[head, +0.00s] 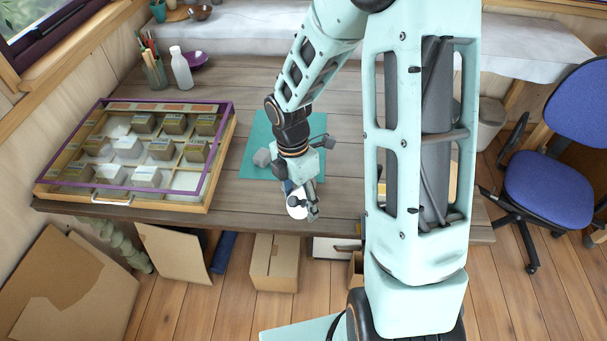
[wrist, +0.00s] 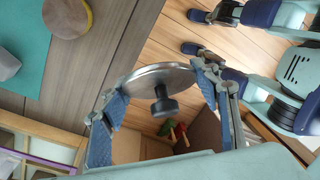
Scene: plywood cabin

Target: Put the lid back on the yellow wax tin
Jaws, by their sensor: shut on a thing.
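My gripper (wrist: 160,100) is shut on a round silver lid (wrist: 150,77) with a dark knob, its fingers on opposite sides of the rim. In the head view my gripper (head: 302,204) holds the lid (head: 296,202) near the table's front edge. The wax tin (wrist: 67,17) stands apart from the lid at the upper left of the wrist view, with a brown top face and a yellow rim. It sits at the edge of the teal mat (wrist: 22,40). I cannot make out the tin in the head view, where my arm covers part of the mat (head: 258,130).
A small grey block (head: 262,157) lies on the mat. A glass-topped display case (head: 205,192) fills the table's left side. A white bottle (head: 181,68) and brush pot (head: 154,72) stand behind. Cardboard boxes (head: 275,262) and a blue chair (head: 550,190) stand on the floor.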

